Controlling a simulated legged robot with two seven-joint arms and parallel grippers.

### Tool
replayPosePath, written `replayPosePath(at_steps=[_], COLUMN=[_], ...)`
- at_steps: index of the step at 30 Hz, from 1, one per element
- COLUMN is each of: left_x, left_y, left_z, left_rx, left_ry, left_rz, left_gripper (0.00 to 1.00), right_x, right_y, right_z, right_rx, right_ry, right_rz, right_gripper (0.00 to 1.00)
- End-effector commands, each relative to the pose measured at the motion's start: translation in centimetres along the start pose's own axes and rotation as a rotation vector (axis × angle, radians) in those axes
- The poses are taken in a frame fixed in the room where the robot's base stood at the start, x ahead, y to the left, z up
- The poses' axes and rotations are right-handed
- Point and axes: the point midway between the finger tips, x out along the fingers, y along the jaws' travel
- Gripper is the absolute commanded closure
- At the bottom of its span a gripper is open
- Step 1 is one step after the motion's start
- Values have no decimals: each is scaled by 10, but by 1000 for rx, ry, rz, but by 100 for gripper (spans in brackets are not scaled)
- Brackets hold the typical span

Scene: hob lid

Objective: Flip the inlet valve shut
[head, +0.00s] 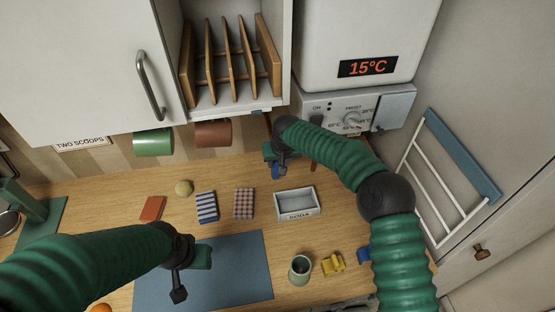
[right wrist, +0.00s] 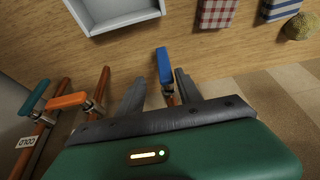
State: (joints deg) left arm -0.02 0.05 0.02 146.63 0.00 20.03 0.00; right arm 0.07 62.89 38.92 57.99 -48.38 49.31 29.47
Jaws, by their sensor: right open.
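Three lever valves on copper pipes show in the right wrist view: one with a blue handle (right wrist: 163,66), one with an orange handle (right wrist: 68,100), one with a teal handle (right wrist: 36,95). A tag reading COLD (right wrist: 26,141) hangs by the teal one. I cannot read which is the inlet valve. My right gripper (right wrist: 159,80) is open, its fingers on either side of the blue-handled valve; contact is unclear. In the head view my right gripper (head: 274,153) is at the back wall, mostly hiding the valves. My left gripper (head: 187,275) hangs over the blue mat; its jaws are unclear.
A heater box (head: 352,108) reading 15°C and a plate-rack cupboard (head: 235,104) hang above the valves. Green (head: 153,142) and brown (head: 213,134) mugs hang nearby. A white tray (head: 297,204), cloths and a cup (head: 300,270) stand on the wooden counter. A towel rack (head: 440,180) is at right.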

Motion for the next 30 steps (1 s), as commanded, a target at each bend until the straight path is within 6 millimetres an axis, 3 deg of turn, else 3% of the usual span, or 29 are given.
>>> replayPosePath(at_steps=[10, 14, 21, 30], left_x=[-17, -18, -17, -17], left_y=[0, 0, 0, 0], left_z=[-4, -4, -4, -4], left_rx=[-1, -1, 0, -1], left_ry=[-1, -1, 0, 0], left_rz=[0, 0, 0, 0], left_gripper=[64, 64, 64, 64], right_x=[64, 73, 72, 73], right_y=[0, 2, 0, 1], right_z=[-2, -1, -1, -2], right_rx=[0, 0, -1, -2], right_ry=[-5, -5, -3, -4], right_rz=[-4, -4, -2, -2], right_gripper=[58, 58, 60, 99])
